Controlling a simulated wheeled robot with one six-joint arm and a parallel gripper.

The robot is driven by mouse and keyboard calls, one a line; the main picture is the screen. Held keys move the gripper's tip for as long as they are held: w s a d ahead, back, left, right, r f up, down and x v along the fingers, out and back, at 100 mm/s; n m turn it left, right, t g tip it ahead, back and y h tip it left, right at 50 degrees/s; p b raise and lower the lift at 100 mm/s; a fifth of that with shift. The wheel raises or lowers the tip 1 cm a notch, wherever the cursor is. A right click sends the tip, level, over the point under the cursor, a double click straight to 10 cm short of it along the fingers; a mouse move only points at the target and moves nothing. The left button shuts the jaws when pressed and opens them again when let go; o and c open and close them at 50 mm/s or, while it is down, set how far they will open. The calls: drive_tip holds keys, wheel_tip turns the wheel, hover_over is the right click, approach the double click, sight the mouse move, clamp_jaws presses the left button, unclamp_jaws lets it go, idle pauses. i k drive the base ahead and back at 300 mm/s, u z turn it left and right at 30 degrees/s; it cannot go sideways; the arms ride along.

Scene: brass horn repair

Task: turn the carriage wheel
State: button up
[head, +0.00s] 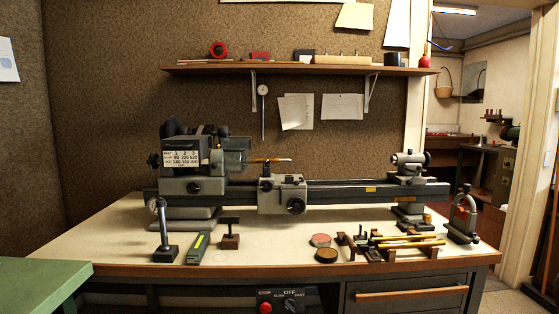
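The carriage wheel (296,206) is a small dark handwheel on the front of the grey lathe carriage (272,196). The carriage sits on the dark lathe bed (340,194), a little left of the picture's middle. A tool post (266,184) stands on top of the carriage, close to a thin brass rod (270,160) that sticks out of the headstock (190,165). The wheel's face is toward me and nothing covers it. My gripper is not in view.
On the bench (270,245), a dark stand (230,235), a green-marked block (198,247), round tins (326,255) and a rack of brass rods (405,242) lie before the lathe. The tailstock (409,165) is at the right. A green table (40,280) is at front left.

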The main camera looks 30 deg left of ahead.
sight(296, 205)
drive_tip(key=u, duration=0.3)
drive_tip(key=i, duration=0.55)
drive_tip(key=u, duration=0.8)
drive_tip(key=i, duration=0.3)
drive_tip(key=u, duration=0.35)
drive_tip(key=k, duration=1.3)
drive_tip(key=u, duration=0.65)
drive_tip(key=i, duration=1.4)
drive_tip(key=z, duration=0.6)
